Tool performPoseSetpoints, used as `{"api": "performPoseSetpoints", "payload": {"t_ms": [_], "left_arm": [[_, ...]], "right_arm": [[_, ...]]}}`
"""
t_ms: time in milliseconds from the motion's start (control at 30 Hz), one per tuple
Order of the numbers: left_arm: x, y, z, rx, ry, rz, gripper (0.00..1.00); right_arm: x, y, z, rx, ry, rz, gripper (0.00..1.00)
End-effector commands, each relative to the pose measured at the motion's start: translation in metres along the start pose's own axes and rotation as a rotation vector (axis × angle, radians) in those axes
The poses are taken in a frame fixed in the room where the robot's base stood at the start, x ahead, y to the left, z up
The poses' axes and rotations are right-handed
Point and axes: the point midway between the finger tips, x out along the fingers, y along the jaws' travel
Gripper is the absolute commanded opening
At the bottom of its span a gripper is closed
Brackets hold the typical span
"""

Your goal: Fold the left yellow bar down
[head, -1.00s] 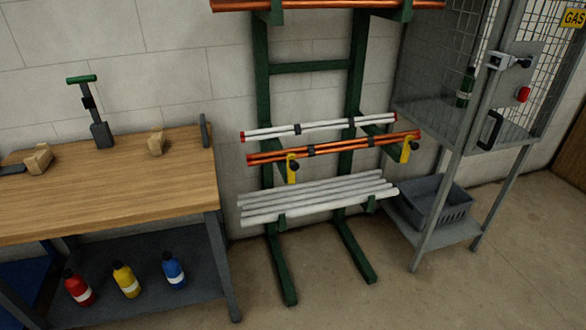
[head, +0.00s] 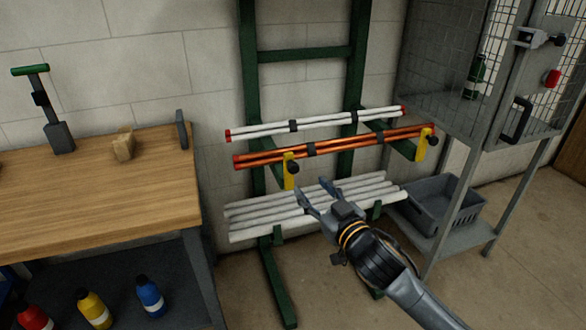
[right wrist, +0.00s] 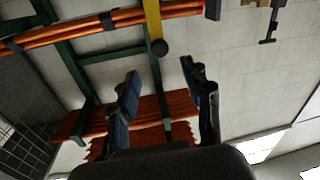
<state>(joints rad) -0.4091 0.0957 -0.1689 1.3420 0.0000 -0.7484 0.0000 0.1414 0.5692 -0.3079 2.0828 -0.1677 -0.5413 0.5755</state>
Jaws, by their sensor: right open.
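The left yellow bar (head: 288,178) stands upright at the front of the green rack, at the left part of the copper pipes (head: 320,149), with a black knob (head: 293,168) on it. A yellow bar with a black knob also shows at the top of the right wrist view (right wrist: 153,18). A matching right yellow bar (head: 424,145) stands upright at the pipes' right end. My right gripper (head: 312,189) is open and empty, just right of and below the left bar, in front of the lower white pipes. It does not appear to touch the bar. My left gripper is out of view.
White pipes with red ends (head: 315,122) lie above the copper ones; thicker white pipes (head: 260,218) lie below. A wooden workbench (head: 90,195) stands at left, a wire cage (head: 455,90) and grey crate (head: 437,200) at right. Floor is clear before the rack.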

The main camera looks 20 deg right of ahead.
Motion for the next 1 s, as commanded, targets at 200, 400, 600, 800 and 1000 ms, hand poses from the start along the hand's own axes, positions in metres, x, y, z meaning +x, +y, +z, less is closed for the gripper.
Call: {"api": "performPoseSetpoints", "payload": {"t_ms": [200,400,600,800,1000], "left_arm": [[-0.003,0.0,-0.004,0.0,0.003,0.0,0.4],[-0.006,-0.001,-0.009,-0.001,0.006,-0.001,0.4],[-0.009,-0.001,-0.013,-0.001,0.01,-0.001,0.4],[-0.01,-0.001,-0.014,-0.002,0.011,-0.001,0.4],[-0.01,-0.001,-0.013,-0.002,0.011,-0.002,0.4]], "right_arm": [[0.05,0.001,-0.001,-0.001,0.003,0.001,0.49],[0.085,0.0,0.0,0.001,0.0,0.001,0.49],[0.102,0.0,0.001,0.0,-0.002,0.0,0.49],[0.104,0.0,0.001,0.0,-0.001,0.0,0.49],[0.104,0.0,0.001,0.0,-0.001,0.0,0.33]]}}
